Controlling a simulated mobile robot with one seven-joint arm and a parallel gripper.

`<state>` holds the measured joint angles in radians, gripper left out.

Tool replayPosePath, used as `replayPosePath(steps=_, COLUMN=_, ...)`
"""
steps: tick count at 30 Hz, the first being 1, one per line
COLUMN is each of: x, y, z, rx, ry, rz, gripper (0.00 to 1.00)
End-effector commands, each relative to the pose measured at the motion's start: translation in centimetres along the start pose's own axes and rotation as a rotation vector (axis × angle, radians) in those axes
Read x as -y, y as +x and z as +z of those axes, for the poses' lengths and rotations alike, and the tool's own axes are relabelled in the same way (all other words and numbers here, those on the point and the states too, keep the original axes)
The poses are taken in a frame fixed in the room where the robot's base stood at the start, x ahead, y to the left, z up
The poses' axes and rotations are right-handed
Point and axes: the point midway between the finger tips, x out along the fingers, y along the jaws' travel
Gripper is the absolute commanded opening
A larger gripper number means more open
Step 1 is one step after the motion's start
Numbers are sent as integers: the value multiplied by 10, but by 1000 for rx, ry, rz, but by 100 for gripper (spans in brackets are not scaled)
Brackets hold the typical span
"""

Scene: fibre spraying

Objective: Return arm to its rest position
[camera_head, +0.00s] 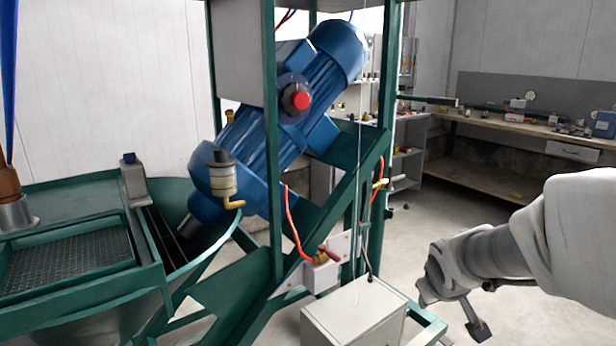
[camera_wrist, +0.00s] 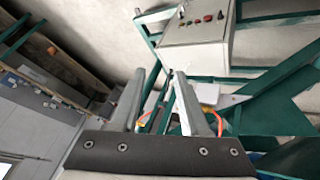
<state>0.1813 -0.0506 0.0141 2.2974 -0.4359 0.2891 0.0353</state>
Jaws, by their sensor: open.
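My arm reaches in from the right edge of the head view. My gripper (camera_head: 478,318) points down over the floor, to the right of the green-framed machine (camera_head: 272,170), and nothing is held in it. In the wrist view my gripper (camera_wrist: 158,82) shows two grey fingers spread apart, with an empty gap between them. The machine's green frame and a white control box (camera_wrist: 195,40) with red, yellow and green buttons lie beyond the fingertips. The gripper touches nothing that I can see.
A blue motor (camera_head: 290,110) leans in the green frame. A pale box (camera_head: 354,312) stands low, left of my gripper. A mesh-topped hopper (camera_head: 70,260) is at the left. A workbench (camera_head: 540,130) with small items runs along the back right wall. Open floor (camera_head: 560,305) lies below my arm.

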Motion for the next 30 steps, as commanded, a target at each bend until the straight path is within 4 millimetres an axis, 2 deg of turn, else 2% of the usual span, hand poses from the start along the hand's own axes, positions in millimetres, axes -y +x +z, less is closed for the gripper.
replayPosePath(steps=1, x=3, y=-20, z=2, rx=-2, ry=21, rz=1, gripper=45)
replayPosePath(steps=9, x=32, y=-102, z=38, rx=37, ry=137, rz=-55, gripper=45)
replayPosePath(steps=15, x=60, y=-150, z=72, rx=63, ry=198, rz=-136, gripper=45)
replayPosePath(steps=22, x=92, y=-189, z=108, rx=84, ry=234, rz=-241, gripper=45)
replayPosePath(steps=24, x=81, y=-208, z=92, rx=90, ry=233, rz=-234, gripper=45)
replayPosePath(steps=30, x=67, y=-243, z=69, rx=89, ry=233, rz=-233, gripper=45)
